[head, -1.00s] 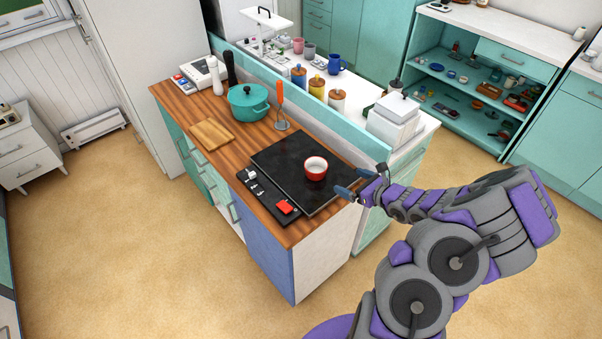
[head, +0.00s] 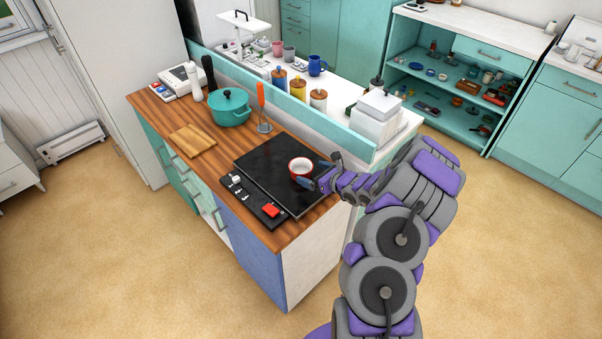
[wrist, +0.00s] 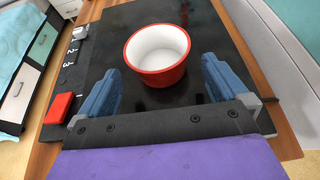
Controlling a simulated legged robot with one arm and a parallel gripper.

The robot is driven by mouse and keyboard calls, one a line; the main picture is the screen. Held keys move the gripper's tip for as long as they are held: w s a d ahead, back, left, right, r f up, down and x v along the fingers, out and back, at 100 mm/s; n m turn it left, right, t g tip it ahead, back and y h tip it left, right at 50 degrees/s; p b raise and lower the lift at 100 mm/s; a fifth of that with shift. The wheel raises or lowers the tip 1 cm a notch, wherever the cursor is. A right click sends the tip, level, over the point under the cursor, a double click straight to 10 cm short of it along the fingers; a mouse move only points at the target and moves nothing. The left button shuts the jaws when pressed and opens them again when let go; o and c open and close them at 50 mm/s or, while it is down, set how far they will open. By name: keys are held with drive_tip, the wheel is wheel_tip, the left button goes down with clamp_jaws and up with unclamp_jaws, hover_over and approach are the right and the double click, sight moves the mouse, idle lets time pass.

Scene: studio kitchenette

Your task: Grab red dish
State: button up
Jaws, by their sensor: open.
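The red dish (head: 300,168) is a small round bowl, red outside and white inside. It sits upright on the black cooktop (head: 262,160). In the wrist view the dish (wrist: 157,56) stands ahead of and partly between the two blue fingers of my gripper (wrist: 161,85). The fingers are spread wide, with a gap on each side of the dish, and hold nothing. In the head view my gripper (head: 315,177) is at the dish's right front side, and a finger overlaps the dish's edge in the picture.
A red block (head: 271,210) lies on the black control strip at the cooktop's front. A teal pot (head: 230,110), an orange-handled utensil (head: 262,100) and a wooden board (head: 192,141) stand farther back. A raised teal partition (head: 290,100) runs behind the counter.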

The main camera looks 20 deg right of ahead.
sight(294, 165)
drive_tip(key=x, duration=0.2)
drive_tip(key=b+x, duration=0.1)
drive_tip(key=x, duration=0.2)
drive_tip(key=shift+w+a+r+b, duration=0.1)
drive_tip(key=shift+r+b, duration=0.15)
drive_tip(key=shift+b, duration=0.05)
drive_tip(key=shift+c, duration=0.5)
drive_tip(key=c, duration=0.9)
drive_tip(key=shift+r, duration=0.1)
